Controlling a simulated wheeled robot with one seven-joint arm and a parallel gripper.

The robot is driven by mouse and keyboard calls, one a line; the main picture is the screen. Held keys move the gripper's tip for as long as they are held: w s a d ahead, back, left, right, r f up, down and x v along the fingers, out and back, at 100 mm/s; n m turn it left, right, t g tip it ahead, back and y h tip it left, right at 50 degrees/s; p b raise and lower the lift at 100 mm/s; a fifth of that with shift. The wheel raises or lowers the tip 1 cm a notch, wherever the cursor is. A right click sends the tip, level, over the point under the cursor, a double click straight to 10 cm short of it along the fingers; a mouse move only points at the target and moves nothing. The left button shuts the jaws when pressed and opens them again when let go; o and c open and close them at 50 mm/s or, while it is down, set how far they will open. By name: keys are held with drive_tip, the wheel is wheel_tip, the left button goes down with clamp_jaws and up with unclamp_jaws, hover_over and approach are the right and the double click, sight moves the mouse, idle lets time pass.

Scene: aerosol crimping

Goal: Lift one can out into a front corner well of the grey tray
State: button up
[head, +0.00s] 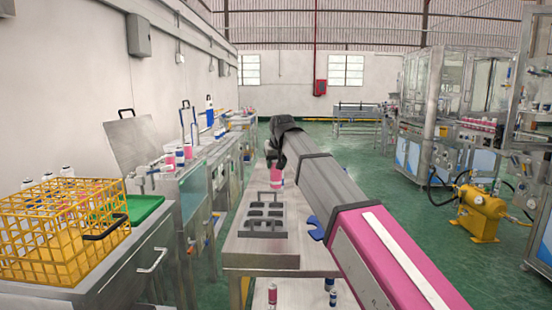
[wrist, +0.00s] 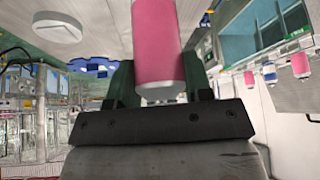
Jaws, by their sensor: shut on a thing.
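A pink can (wrist: 158,45) fills the space between the two dark green fingers of my gripper (wrist: 160,84) in the wrist view. My gripper is shut on it; the can's far end runs out of the frame. In the head view a pink can (head: 276,178) shows just below the dark end of my arm, at the back of the grey tray (head: 247,228). The fingers are hidden there. The tray lies on a steel table and has a raised handle and several wells. The wells facing me look empty. I cannot tell whether the can touches the tray.
The steel table (head: 245,258) has bare room in front of the tray. A yellow wire basket (head: 65,230) with white-topped cans stands on the left bench, beside a green surface (head: 145,208). More cans (head: 272,293) stand low below the table's front edge.

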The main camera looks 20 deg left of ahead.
sight(276, 186)
drive_tip(key=shift+f, duration=4.65)
drive_tip(key=shift+f, duration=0.5)
drive_tip(key=o, duration=1.2)
drive_tip(key=v, duration=1.1)
drive_tip(key=shift+f, duration=0.1)
